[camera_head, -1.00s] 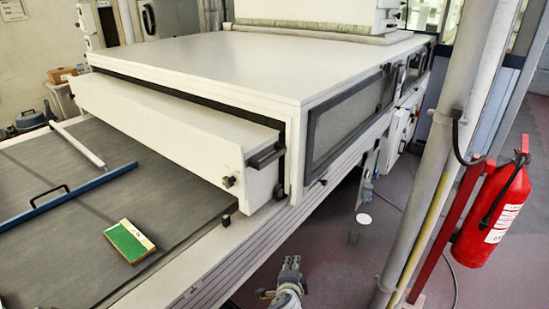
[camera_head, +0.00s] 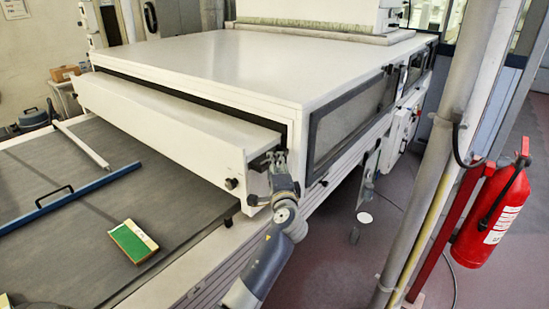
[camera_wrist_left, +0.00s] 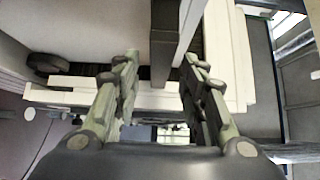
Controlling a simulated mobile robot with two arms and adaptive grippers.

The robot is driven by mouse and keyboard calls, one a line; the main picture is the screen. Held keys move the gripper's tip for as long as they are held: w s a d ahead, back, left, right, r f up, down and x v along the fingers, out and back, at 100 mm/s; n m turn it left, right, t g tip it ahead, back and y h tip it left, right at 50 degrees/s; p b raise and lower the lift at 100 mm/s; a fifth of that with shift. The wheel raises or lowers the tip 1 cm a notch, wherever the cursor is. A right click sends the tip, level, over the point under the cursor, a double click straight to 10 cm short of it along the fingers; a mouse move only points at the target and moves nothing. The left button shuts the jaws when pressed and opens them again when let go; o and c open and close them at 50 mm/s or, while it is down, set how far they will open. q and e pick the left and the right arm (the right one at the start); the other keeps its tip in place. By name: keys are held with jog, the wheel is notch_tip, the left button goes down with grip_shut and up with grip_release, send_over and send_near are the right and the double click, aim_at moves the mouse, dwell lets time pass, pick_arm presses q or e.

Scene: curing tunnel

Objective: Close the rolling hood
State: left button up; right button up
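The rolling hood (camera_head: 170,125) is a long cream box front that juts out of the large white tunnel housing over the dark belt. A dark handle (camera_head: 259,162) is on its right end, partly covered by my gripper. My left gripper (camera_head: 277,157) is at this handle, its arm rising from the bottom of the head view. In the left wrist view the two fingers (camera_wrist_left: 160,75) are spread apart. A dark bar (camera_wrist_left: 165,40) shows in the gap between the fingertips; I cannot tell whether they touch it. My right gripper is not in view.
A green-and-cream box (camera_head: 132,241) lies on the belt (camera_head: 70,205). A blue bar (camera_head: 75,198) crosses the belt at left. A red fire extinguisher (camera_head: 490,215) and a grey pole (camera_head: 440,150) stand at right.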

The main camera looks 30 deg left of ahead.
pick_arm(q)
jog(key=shift+x, duration=1.75)
grip_shut()
